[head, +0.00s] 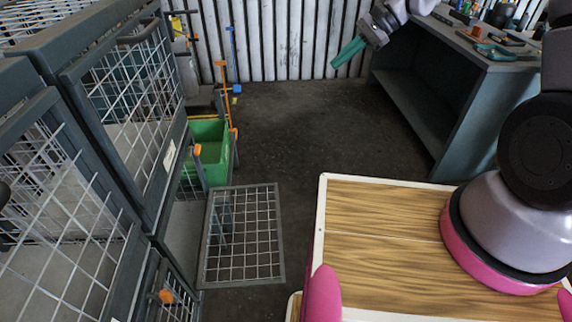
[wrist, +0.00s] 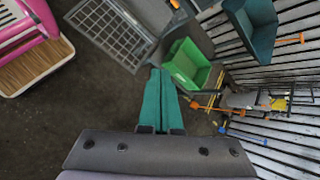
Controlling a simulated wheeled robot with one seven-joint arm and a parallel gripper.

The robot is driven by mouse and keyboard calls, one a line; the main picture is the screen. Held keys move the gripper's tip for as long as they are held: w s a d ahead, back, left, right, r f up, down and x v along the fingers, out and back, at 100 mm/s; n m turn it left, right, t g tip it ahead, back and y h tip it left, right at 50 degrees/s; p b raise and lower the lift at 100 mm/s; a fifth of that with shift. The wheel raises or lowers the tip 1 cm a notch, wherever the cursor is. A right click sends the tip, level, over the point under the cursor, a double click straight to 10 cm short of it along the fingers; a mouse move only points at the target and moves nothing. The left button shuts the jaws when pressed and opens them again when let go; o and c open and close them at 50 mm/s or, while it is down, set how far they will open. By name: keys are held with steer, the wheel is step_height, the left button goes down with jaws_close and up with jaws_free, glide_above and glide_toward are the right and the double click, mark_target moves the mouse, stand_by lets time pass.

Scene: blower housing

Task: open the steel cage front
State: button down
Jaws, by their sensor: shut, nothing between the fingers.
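Dark-framed steel cages stand along the left of the head view. An upper mesh front (head: 135,95) and a nearer mesh front (head: 60,225) stand upright. A lower mesh front (head: 243,235) sticks out roughly flat into the aisle, as if folded down; a mesh panel, apparently the same one, shows at the top of the wrist view (wrist: 108,32). I cannot tell which front the task means. My gripper (head: 347,54) is at the top centre of the head view, far from the cages. Its teal fingers are together and empty, also in the wrist view (wrist: 160,72).
A green bin (head: 208,150) sits beyond the lowered front, with orange-tipped bars near it. A workbench (head: 480,60) with tools stands at the right back. A corrugated wall (head: 290,40) closes the back. The dark floor (head: 310,130) between is clear.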

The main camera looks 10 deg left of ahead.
steer(key=s+a+f+m+g+y, duration=0.15)
steer(key=a+f, duration=0.25)
steer(key=f, duration=0.9)
steer(key=a+f+m, duration=0.2)
steer(key=a+f, duration=0.1)
steer(key=f, duration=1)
steer(key=s+d+f+m, duration=0.1)
steer(key=s+f, duration=0.3)
steer(key=f, duration=0.5)
steer(key=s+f+m, duration=0.2)
steer(key=s+f, duration=0.3)
steer(key=f, duration=0.4)
steer(key=s+d+f+m, duration=0.1)
steer(key=s+f, duration=0.3)
steer(key=f, duration=0.5)
steer(key=x, duration=0.9)
steer(key=shift+f+t, duration=0.15)
steer(key=shift+t, duration=0.2)
steer(key=shift+w+a+h, duration=0.1)
steer(key=shift+h, duration=0.15)
steer(key=r+h, duration=0.1)
steer(key=r, duration=0.2)
steer(key=a+r+h, duration=0.1)
steer(key=r, duration=0.2)
steer(key=r+h, duration=0.1)
steer(key=r, duration=0.3)
steer(key=shift+s+a+t+h, duration=0.25)
steer(key=shift+a+t+h, duration=0.05)
steer(key=shift+a+t, duration=0.1)
